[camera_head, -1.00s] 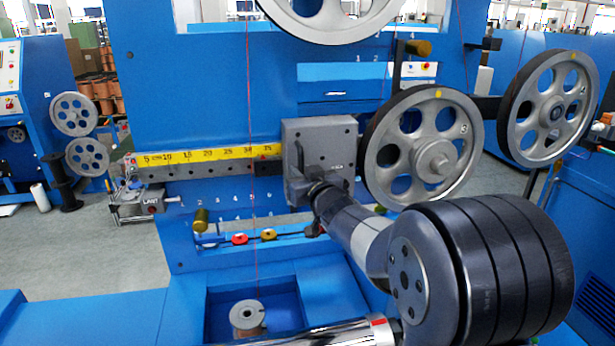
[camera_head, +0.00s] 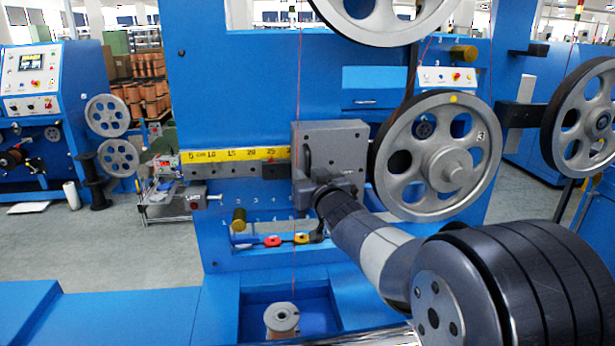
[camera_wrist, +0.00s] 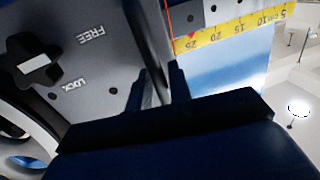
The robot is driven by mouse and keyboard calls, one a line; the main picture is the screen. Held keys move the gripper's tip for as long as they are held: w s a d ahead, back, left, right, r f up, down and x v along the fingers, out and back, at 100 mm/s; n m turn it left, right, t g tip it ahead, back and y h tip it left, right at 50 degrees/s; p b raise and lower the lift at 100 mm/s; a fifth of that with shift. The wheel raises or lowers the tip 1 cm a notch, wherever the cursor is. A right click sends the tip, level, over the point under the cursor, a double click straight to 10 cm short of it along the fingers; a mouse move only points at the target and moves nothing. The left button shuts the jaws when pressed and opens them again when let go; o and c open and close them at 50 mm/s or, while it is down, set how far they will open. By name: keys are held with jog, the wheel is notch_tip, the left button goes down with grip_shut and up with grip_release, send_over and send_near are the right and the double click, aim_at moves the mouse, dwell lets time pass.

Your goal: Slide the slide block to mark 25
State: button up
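The slide block (camera_head: 345,143) is a grey plate-like block on the horizontal rail, at the right end of the visible yellow scale (camera_head: 225,155). A dark piece (camera_head: 275,171) juts from its left side under the scale, close to the 25 label. My gripper (camera_head: 325,192) is at the block's lower front, its fingers mostly hidden there. In the wrist view, my gripper's two dark fingers (camera_wrist: 156,92) stand apart at the block's edge; whether they clamp it is unclear. The block's face shows a black knob (camera_wrist: 35,62) beside the words FREE and LOCK.
A large grey pulley (camera_head: 440,160) stands close to the block's right, and another (camera_head: 585,115) farther right. A thin red wire runs vertically past the rail to a spool (camera_head: 282,318) below. The rail left of the block looks clear.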

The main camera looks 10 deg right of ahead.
jog(key=shift+o, duration=0.9)
jog(key=s+d, duration=0.2)
jog(key=s, duration=0.8)
jog(key=shift+s, duration=0.3)
jog(key=w, duration=0.3)
jog(key=w+a, duration=0.1)
jog(key=w, duration=0.3)
jog(key=w+a, duration=0.1)
jog(key=w, duration=0.2)
jog(key=shift+w, duration=0.35)
jog(key=shift+d, duration=0.4)
